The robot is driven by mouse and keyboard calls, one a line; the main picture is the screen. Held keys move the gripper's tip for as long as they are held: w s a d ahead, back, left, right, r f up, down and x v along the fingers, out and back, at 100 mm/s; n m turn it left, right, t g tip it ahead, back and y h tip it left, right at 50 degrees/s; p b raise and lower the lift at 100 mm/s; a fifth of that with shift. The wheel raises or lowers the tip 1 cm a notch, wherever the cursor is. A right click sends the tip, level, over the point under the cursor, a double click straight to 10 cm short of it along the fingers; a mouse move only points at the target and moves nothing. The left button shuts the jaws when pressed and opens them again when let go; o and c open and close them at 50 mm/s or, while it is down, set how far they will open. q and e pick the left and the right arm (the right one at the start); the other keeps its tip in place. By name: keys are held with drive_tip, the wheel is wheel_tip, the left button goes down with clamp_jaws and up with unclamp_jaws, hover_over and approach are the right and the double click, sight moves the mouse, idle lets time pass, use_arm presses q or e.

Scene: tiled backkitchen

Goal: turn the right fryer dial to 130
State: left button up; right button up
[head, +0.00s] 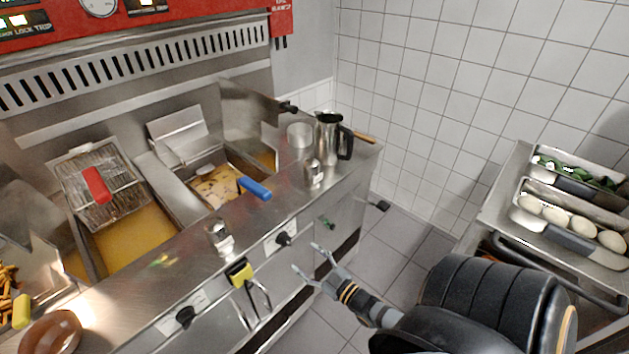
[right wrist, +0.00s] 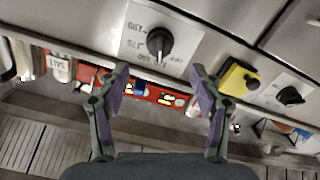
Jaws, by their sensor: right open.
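The right fryer dial (head: 283,239) is a black knob on a white plate on the fryer's front panel. In the right wrist view the dial (right wrist: 160,43) appears upside down, with temperature numbers and OFF printed around it; its exact setting is not clear. My right gripper (head: 308,259) is open and empty, in front of the panel, a little right of and below the dial. In the right wrist view the fingertips (right wrist: 160,80) are spread, with the dial beyond the gap between them, apart from it. My left gripper is not in view.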

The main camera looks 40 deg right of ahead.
drive_tip(key=s, duration=0.3)
drive_tip(key=shift+s+d, duration=0.1)
drive_tip(key=shift+d, duration=0.05)
idle(0.3)
drive_tip(key=s+d+f+m+g+h, duration=0.15)
drive_tip(key=s+f+g, duration=0.4)
drive_tip(key=f, duration=0.75)
drive_tip(key=s+f+m+g+h, duration=0.15)
drive_tip(key=s+f+g, duration=0.35)
drive_tip(key=f, duration=0.9)
drive_tip(key=s+a+f+g, duration=0.3)
drive_tip(key=s+f, duration=0.2)
drive_tip(key=s, duration=0.4)
drive_tip(key=s+a+f+m+g, duration=0.1)
drive_tip(key=s+a+f+g, duration=0.2)
drive_tip(key=s+f, duration=0.3)
drive_tip(key=s, duration=0.3)
drive_tip(key=shift+s+a+y, duration=0.2)
drive_tip(key=shift+s+y, duration=0.1)
